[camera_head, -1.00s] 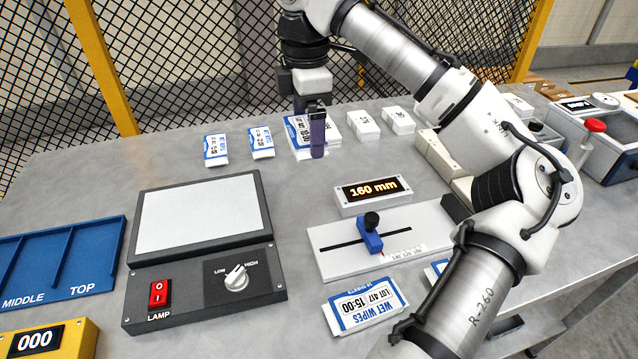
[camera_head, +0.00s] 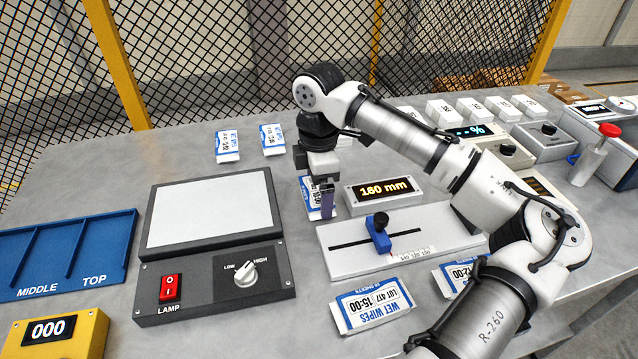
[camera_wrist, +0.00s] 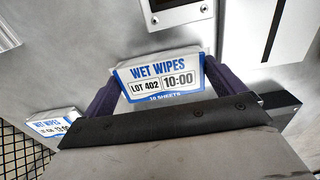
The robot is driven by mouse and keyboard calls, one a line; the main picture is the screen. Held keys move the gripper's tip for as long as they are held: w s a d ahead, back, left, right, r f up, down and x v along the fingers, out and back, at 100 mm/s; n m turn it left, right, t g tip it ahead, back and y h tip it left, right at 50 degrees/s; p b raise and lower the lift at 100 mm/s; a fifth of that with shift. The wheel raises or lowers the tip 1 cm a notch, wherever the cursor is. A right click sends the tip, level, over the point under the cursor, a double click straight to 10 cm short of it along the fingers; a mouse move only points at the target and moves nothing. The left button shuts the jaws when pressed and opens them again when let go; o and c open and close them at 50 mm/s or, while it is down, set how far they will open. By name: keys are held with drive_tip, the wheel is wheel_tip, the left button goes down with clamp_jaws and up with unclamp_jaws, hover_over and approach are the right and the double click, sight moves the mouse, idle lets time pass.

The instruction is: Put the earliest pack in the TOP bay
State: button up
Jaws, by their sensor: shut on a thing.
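My gripper (camera_head: 327,203) is shut on a white and blue wet wipes pack (camera_head: 309,196), between the lit panel and the gauge. In the wrist view the held pack (camera_wrist: 161,79) reads LOT 402, 10:00, between the two purple fingers. A pack (camera_head: 372,304) reading LOT 417, 15:00 lies at the front. A pack reading 12:00 (camera_head: 455,281) lies right of it, partly hidden by my arm. Two more packs (camera_head: 227,146) (camera_head: 272,139) lie at the back left, too small to read. The blue tray (camera_head: 66,291) at left has MIDDLE and TOP bays, both empty in view.
A lamp box with a pale panel (camera_head: 210,213) stands between tray and gripper. A slide gauge (camera_head: 340,258) and a 160 mm display (camera_head: 383,193) are on the right. A yellow counter (camera_head: 75,333) reads 000. White boxes (camera_head: 443,110) and instruments stand at the back right.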

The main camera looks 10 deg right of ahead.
drive_tip(key=o, duration=0.5)
drive_tip(key=shift+f, duration=0.15)
drive_tip(key=shift+o, duration=0.6)
